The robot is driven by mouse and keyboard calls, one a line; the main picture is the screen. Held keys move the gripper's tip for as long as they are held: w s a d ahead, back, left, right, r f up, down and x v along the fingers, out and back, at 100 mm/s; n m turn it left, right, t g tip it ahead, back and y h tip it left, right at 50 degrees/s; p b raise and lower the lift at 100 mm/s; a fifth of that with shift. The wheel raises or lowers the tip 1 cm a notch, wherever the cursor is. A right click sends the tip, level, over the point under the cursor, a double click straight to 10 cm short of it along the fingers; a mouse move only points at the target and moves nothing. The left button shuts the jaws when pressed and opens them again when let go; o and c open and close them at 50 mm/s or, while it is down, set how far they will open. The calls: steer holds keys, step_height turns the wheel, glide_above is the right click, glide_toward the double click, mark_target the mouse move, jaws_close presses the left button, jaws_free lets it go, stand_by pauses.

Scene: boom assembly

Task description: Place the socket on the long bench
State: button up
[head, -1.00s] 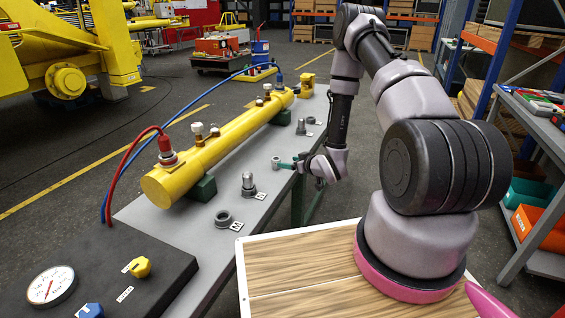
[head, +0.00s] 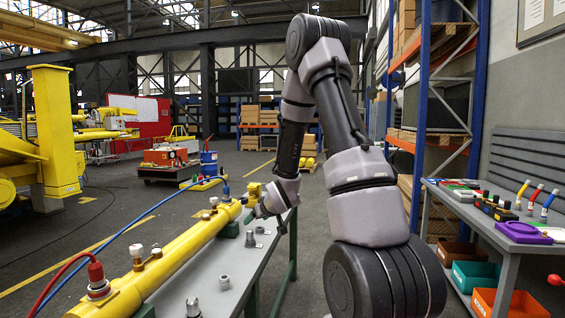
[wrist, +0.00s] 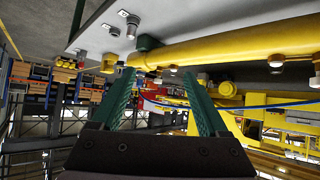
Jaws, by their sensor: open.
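The socket (head: 224,281), a small grey hollow cylinder, stands on the grey long bench (head: 240,262), in front of the yellow cylinder (head: 180,250). Nothing is touching it from above. My gripper (head: 250,203) is farther along the bench, near the far end of the yellow cylinder and apart from the socket. In the wrist view, my gripper's two green fingers (wrist: 158,74) are spread wide with nothing between them. The socket cannot be picked out in the wrist view.
A bolt-like fitting (head: 193,307) stands on the bench closer to me. Another fitting (head: 250,238) and a grey ring (head: 259,230) are farther back. A shelf table (head: 510,235) with bins is at the right. Floor is clear right of the bench.

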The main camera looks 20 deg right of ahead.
steer(key=s+r+m+g+h, duration=0.15)
steer(key=s+r, duration=0.45)
steer(key=r, duration=0.6)
steer(key=s+a+r+m, duration=0.1)
steer(key=s+r, duration=0.3)
steer(key=s, duration=0.5)
steer(key=s+a+r+m+g+y, duration=0.1)
steer(key=s+r, duration=0.3)
steer(key=s, duration=0.5)
steer(key=s+a+r+m+g+y, duration=0.1)
steer(key=s+a+r+m, duration=0.1)
steer(key=s+r, duration=0.3)
steer(key=s, duration=0.3)
steer(key=shift+s+a, duration=0.35)
steer(key=shift+s, duration=0.05)
steer(key=shift+r+m, duration=0.1)
steer(key=shift+m, duration=0.15)
